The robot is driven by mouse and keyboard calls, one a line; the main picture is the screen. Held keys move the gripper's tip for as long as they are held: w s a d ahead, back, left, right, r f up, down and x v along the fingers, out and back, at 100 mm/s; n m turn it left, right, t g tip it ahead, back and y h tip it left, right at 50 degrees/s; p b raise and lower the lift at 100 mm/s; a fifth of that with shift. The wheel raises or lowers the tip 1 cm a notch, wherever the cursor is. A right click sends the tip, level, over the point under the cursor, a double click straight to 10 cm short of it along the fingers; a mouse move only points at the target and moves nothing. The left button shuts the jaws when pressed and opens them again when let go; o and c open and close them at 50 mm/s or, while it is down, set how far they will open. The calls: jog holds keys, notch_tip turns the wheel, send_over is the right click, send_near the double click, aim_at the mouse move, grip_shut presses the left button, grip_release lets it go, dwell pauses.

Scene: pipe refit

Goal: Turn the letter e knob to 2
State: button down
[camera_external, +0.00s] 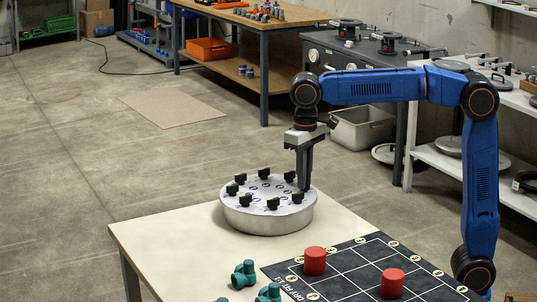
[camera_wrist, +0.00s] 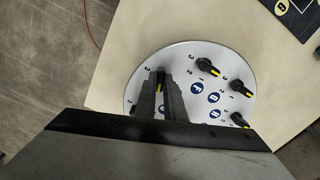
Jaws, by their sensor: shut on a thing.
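A round, silver-grey dial drum (camera_external: 262,217) stands on the pale table, with black knobs in a ring on its top; its top also shows in the wrist view (camera_wrist: 134,85). My gripper (camera_external: 304,187) reaches down onto the drum's right side. In the wrist view my gripper (camera_wrist: 160,88) is shut on a black knob (camera_wrist: 160,72), mostly hidden between the fingers. Other knobs there, such as one free knob (camera_wrist: 207,65), have yellow pointer marks and small numbers around them. Blue round letter badges (camera_wrist: 197,88) lie inside the ring. I cannot tell which letter belongs to the held knob.
A black grid mat (camera_external: 345,272) with two red cylinders (camera_external: 314,261) lies at the table's front right. Green pipe fittings (camera_external: 244,274) lie near the front edge. The table (camera_external: 165,245) is bare left of the drum.

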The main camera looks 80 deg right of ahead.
jog(key=m, duration=0.5)
jog(key=shift+m, duration=2.5)
jog(key=c, duration=1.8)
grip_release()
jog(key=shift+c, duration=0.2)
notch_tip(320, 180, up, 17)
jog(key=shift+r, duration=0.15)
